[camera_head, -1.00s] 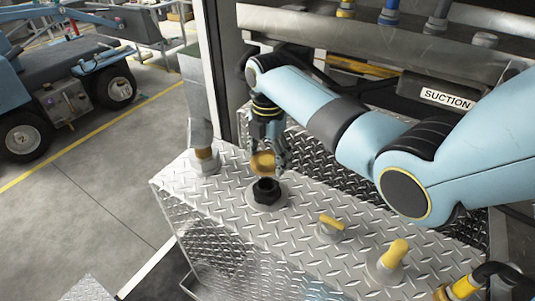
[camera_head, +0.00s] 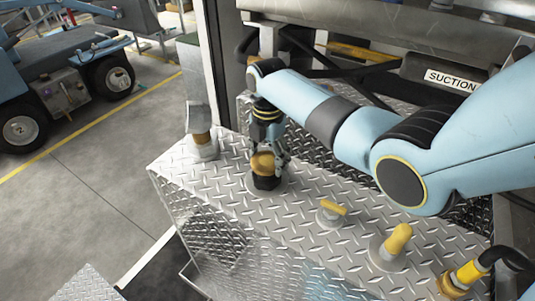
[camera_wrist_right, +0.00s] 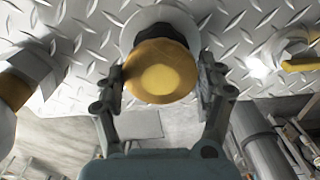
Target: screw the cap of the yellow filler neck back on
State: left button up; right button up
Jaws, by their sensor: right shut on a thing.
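The yellow cap (camera_head: 262,163) sits at the top of the black filler neck (camera_head: 266,183) on the diamond-plate deck. Whether its threads are engaged I cannot tell. My right gripper (camera_head: 268,158) is shut on the cap from behind and above. In the right wrist view the round yellow cap (camera_wrist_right: 160,70) lies between the two fingers of my right gripper (camera_wrist_right: 162,82), with the dark neck (camera_wrist_right: 157,36) and its pale round flange (camera_wrist_right: 130,30) behind it. My left gripper is not in view.
A yellow T-handle (camera_head: 333,208) and a yellow-topped knob (camera_head: 397,240) stand on the deck (camera_head: 300,255) to the right. A grey post with a brass fitting (camera_head: 201,140) stands close at left. A yellow hose fitting (camera_head: 467,272) is at lower right.

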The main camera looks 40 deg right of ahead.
jog(key=shift+f, duration=0.15)
dwell(0.3)
jog(key=shift+p, duration=0.5)
dwell(0.6)
jog(key=shift+f+b, duration=0.3)
jog(key=shift+f, duration=0.25)
dwell(0.6)
jog(key=shift+r+m+p, duration=0.2)
jog(key=shift+m+p, duration=0.45)
jog(key=shift+m, duration=0.35)
jog(key=shift+s+m+p, duration=0.1)
jog(key=shift+m+p, duration=0.35)
jog(key=shift+m, duration=0.75)
jog(key=shift+f+m, duration=0.2)
jog(key=shift+m, duration=0.2)
